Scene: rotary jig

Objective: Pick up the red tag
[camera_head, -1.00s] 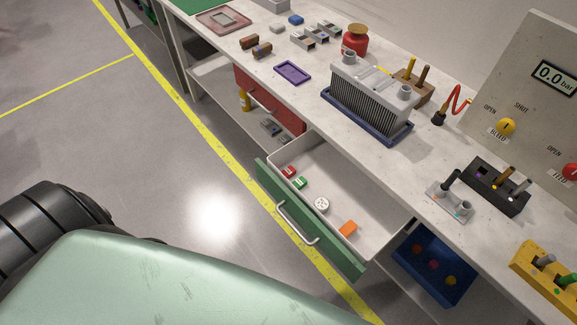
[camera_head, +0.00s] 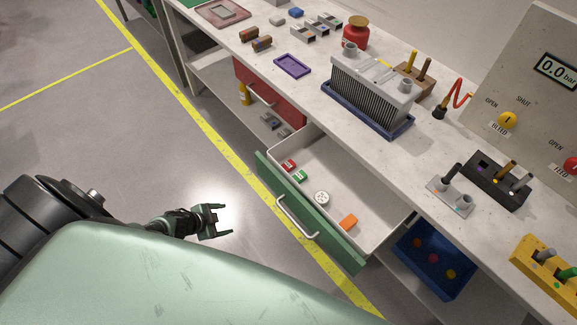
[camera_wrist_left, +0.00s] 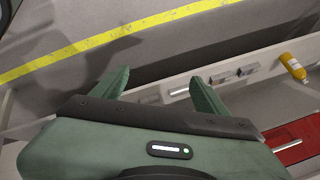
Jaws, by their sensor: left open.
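The red tag (camera_head: 288,165) lies in the left end of the open green-fronted drawer (camera_head: 291,230), against the drawer's inner wall. A green tag (camera_head: 300,176) lies just beside it. My left gripper (camera_head: 222,220) is open and empty over the floor, to the left of the drawer and apart from it. In the left wrist view its two fingers (camera_wrist_left: 160,82) are spread with nothing between them. The red tag does not show in the left wrist view. My right gripper is not in view.
The drawer handle (camera_head: 296,220) sticks out in front. A closed red drawer (camera_head: 270,100) is further left. The worktop above holds a finned block (camera_head: 370,92) and other parts.

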